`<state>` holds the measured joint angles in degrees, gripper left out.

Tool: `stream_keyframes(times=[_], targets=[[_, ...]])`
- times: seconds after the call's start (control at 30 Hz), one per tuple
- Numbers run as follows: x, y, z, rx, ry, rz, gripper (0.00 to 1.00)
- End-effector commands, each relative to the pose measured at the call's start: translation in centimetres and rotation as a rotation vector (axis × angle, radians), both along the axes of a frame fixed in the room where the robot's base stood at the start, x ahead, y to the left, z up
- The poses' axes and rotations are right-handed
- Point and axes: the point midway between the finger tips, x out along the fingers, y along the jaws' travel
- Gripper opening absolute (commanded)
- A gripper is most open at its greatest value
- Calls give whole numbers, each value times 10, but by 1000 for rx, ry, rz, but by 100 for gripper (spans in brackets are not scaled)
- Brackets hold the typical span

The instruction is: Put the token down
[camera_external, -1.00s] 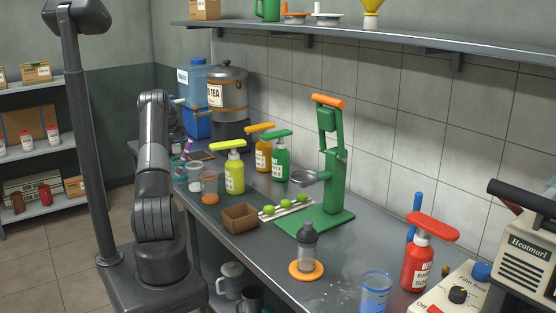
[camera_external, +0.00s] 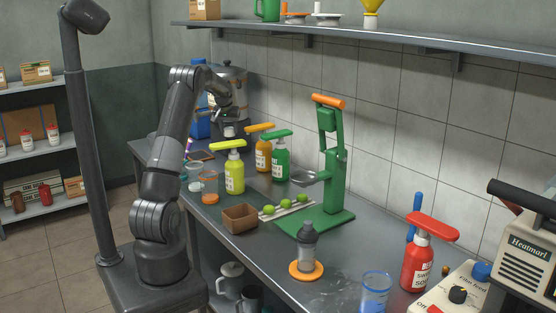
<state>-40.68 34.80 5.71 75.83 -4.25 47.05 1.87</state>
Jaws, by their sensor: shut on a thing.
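My gripper (camera_external: 228,116) is at the far end of the counter, in front of the tea urn (camera_external: 232,82) and above the counter top. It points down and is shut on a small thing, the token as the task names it. The token is too small and too hidden by the fingers to make out its shape or colour. A small pale patch shows just below the fingers; I cannot tell whether it is the token or part of the gripper.
Yellow-green (camera_external: 234,175), orange (camera_external: 263,156) and green (camera_external: 281,162) pump bottles stand just nearer than my gripper. Clear cups (camera_external: 209,190), a brown box (camera_external: 239,220) and a green press (camera_external: 333,185) stand along the counter (camera_external: 262,262). A blue container (camera_external: 200,128) is left of the urn.

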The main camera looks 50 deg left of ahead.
Motion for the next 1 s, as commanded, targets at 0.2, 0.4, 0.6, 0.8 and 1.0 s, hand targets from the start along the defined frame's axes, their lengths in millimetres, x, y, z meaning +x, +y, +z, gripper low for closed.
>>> stream_keyframes(times=[0.2,0.4,0.6,0.8,1.0], targets=[[31,-80,24,1,-1,-47,23],[50,-155,41,0,-2,-120,23],[62,-245,53,0,-2,-257,23],[59,-353,63,1,-1,-449,23],[40,-441,69,1,-2,-621,23]])
